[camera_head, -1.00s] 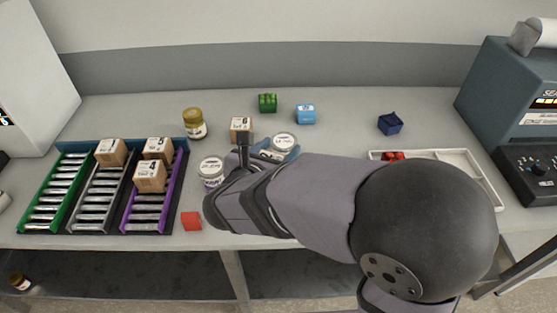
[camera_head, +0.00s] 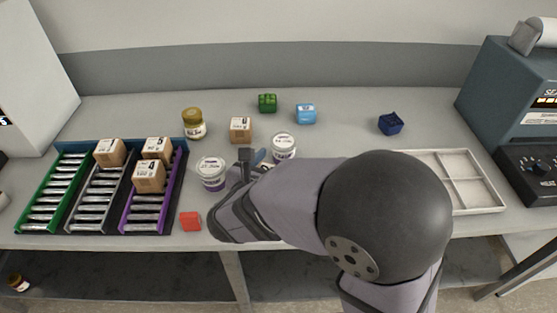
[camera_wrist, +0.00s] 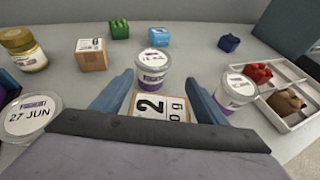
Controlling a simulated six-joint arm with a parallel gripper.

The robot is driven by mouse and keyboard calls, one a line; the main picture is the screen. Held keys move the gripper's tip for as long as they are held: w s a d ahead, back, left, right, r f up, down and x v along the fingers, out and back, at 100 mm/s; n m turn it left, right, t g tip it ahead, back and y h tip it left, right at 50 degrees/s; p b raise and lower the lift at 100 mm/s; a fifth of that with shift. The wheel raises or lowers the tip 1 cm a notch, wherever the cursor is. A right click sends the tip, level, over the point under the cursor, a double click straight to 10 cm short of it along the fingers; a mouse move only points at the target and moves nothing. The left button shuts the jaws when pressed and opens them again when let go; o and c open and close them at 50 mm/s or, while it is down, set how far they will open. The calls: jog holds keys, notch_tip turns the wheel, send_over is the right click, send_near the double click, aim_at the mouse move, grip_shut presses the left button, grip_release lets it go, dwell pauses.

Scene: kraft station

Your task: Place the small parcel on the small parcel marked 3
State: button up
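A small cardboard parcel (camera_wrist: 160,104) with a large 2 on its label lies between the two blue fingers of my gripper (camera_wrist: 160,76) in the wrist view. The fingers flank it, but I cannot tell whether they press on it. In the head view my gripper (camera_head: 253,156) is low over the bench, and my arm hides this parcel. Three parcels sit on the roller rack at the left: one marked 4 (camera_head: 149,177), one behind it (camera_head: 157,148) and one at the left (camera_head: 110,152). The latter two numbers are too small to read surely.
Another parcel (camera_head: 240,130) stands behind my gripper. Tubs (camera_head: 212,174) (camera_head: 284,147) and a third tub (camera_wrist: 237,93) stand close around it. A red block (camera_head: 190,221) lies by the rack's edge (camera_head: 187,150). A white divided tray (camera_head: 487,209) is at the right.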

jog(key=shift+r, duration=0.1)
jog(key=shift+r, duration=0.15)
jog(key=v, duration=1.2)
dwell(0.3)
